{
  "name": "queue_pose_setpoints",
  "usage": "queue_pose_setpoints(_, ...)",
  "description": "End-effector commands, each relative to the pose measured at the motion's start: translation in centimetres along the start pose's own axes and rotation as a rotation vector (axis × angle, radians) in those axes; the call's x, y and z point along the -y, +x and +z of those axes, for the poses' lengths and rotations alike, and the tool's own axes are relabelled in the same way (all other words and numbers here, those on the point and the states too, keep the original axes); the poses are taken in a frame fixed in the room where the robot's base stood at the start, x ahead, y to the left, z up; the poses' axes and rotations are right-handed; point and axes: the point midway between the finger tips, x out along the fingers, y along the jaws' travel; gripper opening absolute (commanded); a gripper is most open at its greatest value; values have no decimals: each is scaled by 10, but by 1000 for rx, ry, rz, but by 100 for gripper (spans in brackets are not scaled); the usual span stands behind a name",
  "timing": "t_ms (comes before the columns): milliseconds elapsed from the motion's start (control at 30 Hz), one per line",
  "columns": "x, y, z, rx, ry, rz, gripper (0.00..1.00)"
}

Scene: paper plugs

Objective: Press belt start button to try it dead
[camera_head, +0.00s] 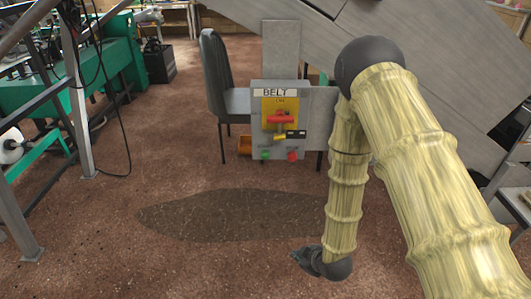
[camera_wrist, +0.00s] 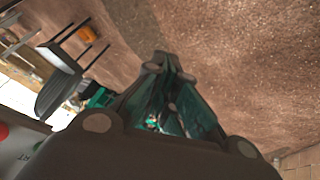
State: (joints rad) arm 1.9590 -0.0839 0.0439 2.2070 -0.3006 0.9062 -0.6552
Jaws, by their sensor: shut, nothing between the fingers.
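The grey belt control box (camera_head: 256,110) stands in the middle of the head view, labelled BELT. Its yellow panel (camera_head: 268,106) carries a red switch handle (camera_head: 280,119) with a black and yellow item hanging at it. Below are a green button (camera_head: 265,155) on the left and a red button (camera_head: 292,156) on the right. My gripper (camera_head: 300,258) is low over the floor, below and right of the box and apart from it. In the wrist view my gripper (camera_wrist: 165,62) is shut and empty. A corner of the box (camera_wrist: 22,155) shows at lower left there.
A grey chair (camera_head: 212,75) stands behind the box on the left, with an orange bin (camera_head: 245,145) beside the box. A grey inclined conveyor (camera_head: 425,85) rises behind my arm. Green machinery (camera_head: 55,90) and metal posts line the left. The brown floor in front is clear, with a dark patch.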

Motion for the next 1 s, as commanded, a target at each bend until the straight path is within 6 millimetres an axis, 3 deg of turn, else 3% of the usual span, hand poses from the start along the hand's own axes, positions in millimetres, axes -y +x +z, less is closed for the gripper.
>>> queue_pose_setpoints(33, -16, -2, -27, -46, -73, 18, 0)
queue_pose_setpoints(300, -76, -11, -154, -269, -491, 132, 0)
queue_pose_setpoints(500, -102, -25, -225, -382, -725, 216, 0)
queue_pose_setpoints(700, -111, -32, -256, -429, -830, 258, 0)
queue_pose_setpoints(1000, -112, -32, -258, -434, -842, 263, 0)
